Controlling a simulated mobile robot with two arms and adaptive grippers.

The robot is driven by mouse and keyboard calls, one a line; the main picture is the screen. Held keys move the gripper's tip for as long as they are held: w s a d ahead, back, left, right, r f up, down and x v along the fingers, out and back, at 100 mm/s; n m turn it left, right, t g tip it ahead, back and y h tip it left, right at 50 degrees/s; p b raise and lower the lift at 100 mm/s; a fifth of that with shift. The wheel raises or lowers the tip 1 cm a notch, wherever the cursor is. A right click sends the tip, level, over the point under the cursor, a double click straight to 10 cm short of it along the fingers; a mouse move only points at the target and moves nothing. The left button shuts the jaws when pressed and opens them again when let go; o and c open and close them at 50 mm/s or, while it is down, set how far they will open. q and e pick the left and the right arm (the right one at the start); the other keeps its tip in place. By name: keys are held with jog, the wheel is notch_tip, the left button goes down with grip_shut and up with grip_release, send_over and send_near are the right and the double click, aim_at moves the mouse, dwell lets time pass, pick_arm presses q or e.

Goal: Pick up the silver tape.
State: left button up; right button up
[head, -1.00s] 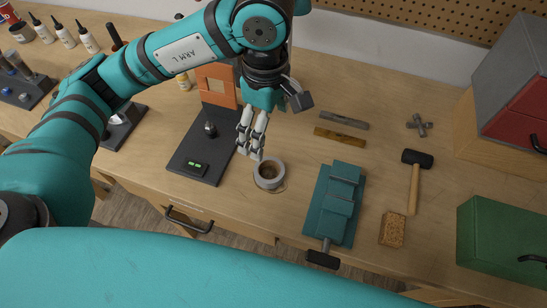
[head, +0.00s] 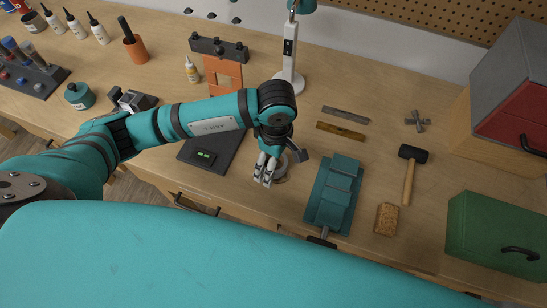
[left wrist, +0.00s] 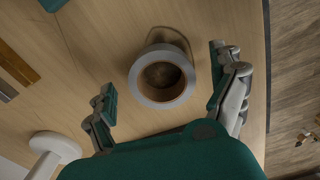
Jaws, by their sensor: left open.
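The silver tape (left wrist: 162,76) is a grey roll with a brown core, lying flat on the wooden workbench. In the left wrist view it sits between and just beyond the two fingers of my left gripper (left wrist: 165,90), which is open and empty. In the head view the tape (head: 281,172) is partly hidden behind my left gripper (head: 266,170), whose fingers point down over its left side. I cannot tell the exact height of the fingertips above the bench. My right gripper is not in view.
A teal vise (head: 334,196) stands close to the right of the tape. A dark base plate (head: 212,152) with a green display lies to the left. A white lamp stand (head: 289,60) is behind. The bench's front edge is near.

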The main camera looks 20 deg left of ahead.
pick_arm(q)
jog(key=shift+f, duration=0.45)
jog(key=c, duration=1.3)
jog(key=shift+r, duration=0.1)
